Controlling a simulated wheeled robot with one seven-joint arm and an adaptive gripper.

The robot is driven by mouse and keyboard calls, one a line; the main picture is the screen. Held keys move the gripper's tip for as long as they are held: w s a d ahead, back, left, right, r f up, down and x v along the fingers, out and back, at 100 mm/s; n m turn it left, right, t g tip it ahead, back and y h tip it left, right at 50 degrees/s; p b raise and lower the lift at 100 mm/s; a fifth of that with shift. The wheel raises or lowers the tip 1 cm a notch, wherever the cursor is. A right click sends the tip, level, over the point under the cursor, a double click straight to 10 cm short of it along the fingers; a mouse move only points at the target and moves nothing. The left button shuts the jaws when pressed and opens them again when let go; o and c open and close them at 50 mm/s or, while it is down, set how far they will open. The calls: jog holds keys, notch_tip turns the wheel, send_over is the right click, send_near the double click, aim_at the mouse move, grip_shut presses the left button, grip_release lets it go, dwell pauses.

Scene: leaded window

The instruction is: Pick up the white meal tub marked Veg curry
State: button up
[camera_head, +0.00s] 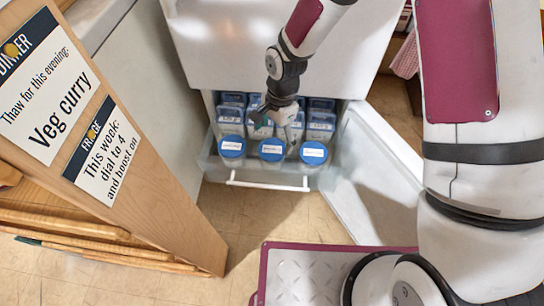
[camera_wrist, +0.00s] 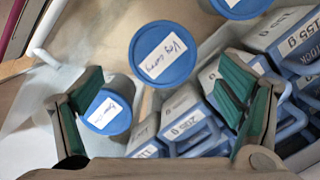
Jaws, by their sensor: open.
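A round meal tub with a blue lid and a white label reading "Veg curry" (camera_wrist: 163,54) stands between two like tubs in the wrist view. It appears to be the middle front tub (camera_head: 271,150) in the head view, where the label is too small to read. Its body looks pale, mostly hidden under the lid. My gripper (camera_head: 272,118) is above the drawer, just behind the front tubs, with nothing between its fingers. In the wrist view its green-padded fingers (camera_wrist: 165,80) are spread wide; the left one overlaps a neighbouring tub (camera_wrist: 107,112).
The tubs stand in a pulled-out clear drawer with a white handle (camera_head: 268,183). Blue-and-clear boxes with weight labels (camera_wrist: 190,120) pack the space behind them. An open white door (camera_head: 375,175) stands right; a wooden panel with signs (camera_head: 150,185) stands left.

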aim_at(273, 148)
jog(key=f+b, duration=0.1)
jog(key=f, duration=0.2)
jog(key=f+b, duration=0.1)
jog(key=f, duration=0.1)
jog(key=f+b, duration=0.1)
jog(key=f, duration=0.2)
jog(key=shift+a+f, duration=0.3)
jog(key=shift+f, duration=0.05)
jog(key=shift+r, duration=0.1)
jog(key=c, duration=1.5)
